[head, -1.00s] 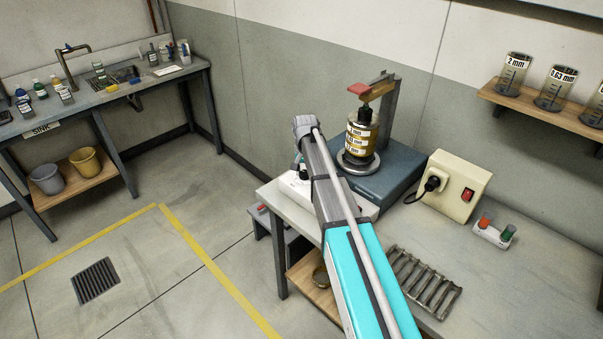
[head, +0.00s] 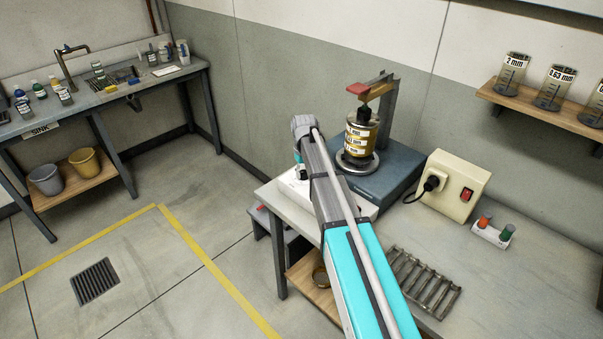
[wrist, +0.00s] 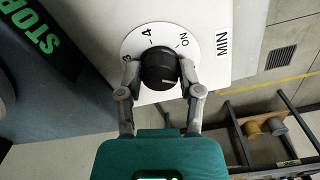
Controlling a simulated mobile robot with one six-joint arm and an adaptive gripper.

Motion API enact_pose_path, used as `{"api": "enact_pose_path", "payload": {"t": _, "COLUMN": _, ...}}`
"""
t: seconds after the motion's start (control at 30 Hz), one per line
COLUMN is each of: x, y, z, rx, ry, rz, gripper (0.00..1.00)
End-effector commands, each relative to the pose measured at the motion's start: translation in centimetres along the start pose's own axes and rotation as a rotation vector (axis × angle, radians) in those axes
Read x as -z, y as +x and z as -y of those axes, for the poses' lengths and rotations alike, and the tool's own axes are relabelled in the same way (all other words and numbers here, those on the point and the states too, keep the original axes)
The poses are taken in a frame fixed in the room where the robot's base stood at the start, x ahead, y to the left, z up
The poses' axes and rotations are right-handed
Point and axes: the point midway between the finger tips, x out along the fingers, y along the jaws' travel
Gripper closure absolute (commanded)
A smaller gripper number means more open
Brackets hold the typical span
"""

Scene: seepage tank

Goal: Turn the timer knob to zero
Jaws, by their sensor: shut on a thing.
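In the wrist view the timer knob (wrist: 159,70) is a round black knob on a white dial (wrist: 133,42). The dial bears black marks that read 3, 4 and ON, with MIN printed beside it. A pale line on the knob's face points toward the right of the picture. My gripper (wrist: 160,77) is shut on the knob, one finger against each side; the fingers cover part of the dial's lower edge. In the head view the white timer box (head: 290,187) shows partly behind my arm at the bench's left end; the knob is hidden there.
A blue-grey machine (head: 383,180) carrying a labelled cylinder (head: 360,140) stands just right of my arm. A cream switch box (head: 452,186) with a plug and a metal rack (head: 425,283) are farther right. Open floor lies left of the bench.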

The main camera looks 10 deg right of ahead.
Motion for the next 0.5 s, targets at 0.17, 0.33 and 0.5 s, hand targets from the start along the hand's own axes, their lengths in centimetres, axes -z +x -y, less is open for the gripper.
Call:
{"api": "enact_pose_path", "payload": {"t": 0.17, "x": 0.25, "y": -0.02, "z": -0.07, "rx": -0.002, "ry": -0.037, "rz": -0.004, "gripper": 1.00}}
{"api": "enact_pose_path", "payload": {"t": 0.33, "x": 0.27, "y": -0.02, "z": -0.01, "rx": -0.001, "ry": -0.044, "rz": -0.004, "gripper": 1.00}}
{"api": "enact_pose_path", "payload": {"t": 0.5, "x": 0.29, "y": -0.02, "z": 0.04, "rx": 0.000, "ry": -0.044, "rz": -0.005, "gripper": 1.00}}
